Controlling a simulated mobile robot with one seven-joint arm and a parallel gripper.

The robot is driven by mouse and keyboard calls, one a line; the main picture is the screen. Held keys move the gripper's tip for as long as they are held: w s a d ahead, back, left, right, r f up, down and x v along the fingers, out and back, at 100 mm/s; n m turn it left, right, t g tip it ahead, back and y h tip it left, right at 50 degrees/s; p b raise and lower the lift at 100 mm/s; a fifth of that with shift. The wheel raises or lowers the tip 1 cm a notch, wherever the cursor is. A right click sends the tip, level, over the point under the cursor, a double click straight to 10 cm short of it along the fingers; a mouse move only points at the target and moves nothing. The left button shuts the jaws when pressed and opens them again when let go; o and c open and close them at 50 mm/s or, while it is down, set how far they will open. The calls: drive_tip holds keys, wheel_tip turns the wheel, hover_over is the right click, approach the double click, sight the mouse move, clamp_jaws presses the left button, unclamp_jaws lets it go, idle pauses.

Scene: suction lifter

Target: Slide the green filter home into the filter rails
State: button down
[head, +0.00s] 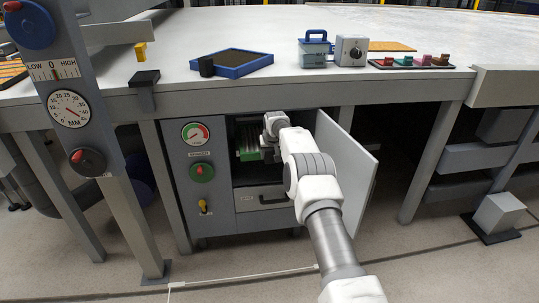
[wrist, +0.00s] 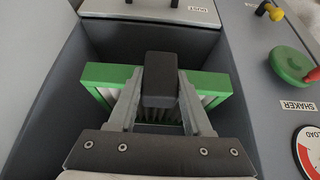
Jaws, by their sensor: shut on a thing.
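The green filter (wrist: 210,84) has a green frame and pale pleats. It is inside the open cabinet bay. My gripper (wrist: 160,90) is shut on the filter's dark block-shaped handle (wrist: 160,65), with one grey finger on each side. In the head view the green filter (head: 248,155) shows in the cabinet opening, left of my gripper (head: 266,153), partly covered by my arm. The filter rails cannot be made out, so I cannot tell how deep the filter sits in them.
The grey cabinet (head: 214,218) stands under the bench, its door (head: 345,165) open to the right. The dust drawer (head: 250,200) is below the bay. A gauge (head: 195,133), red-green shaker knob (head: 202,172) and yellow switch (head: 203,205) are on the left panel. The bay walls are close around my gripper.

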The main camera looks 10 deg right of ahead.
drive_tip(key=shift+c, duration=1.2)
unclamp_jaws()
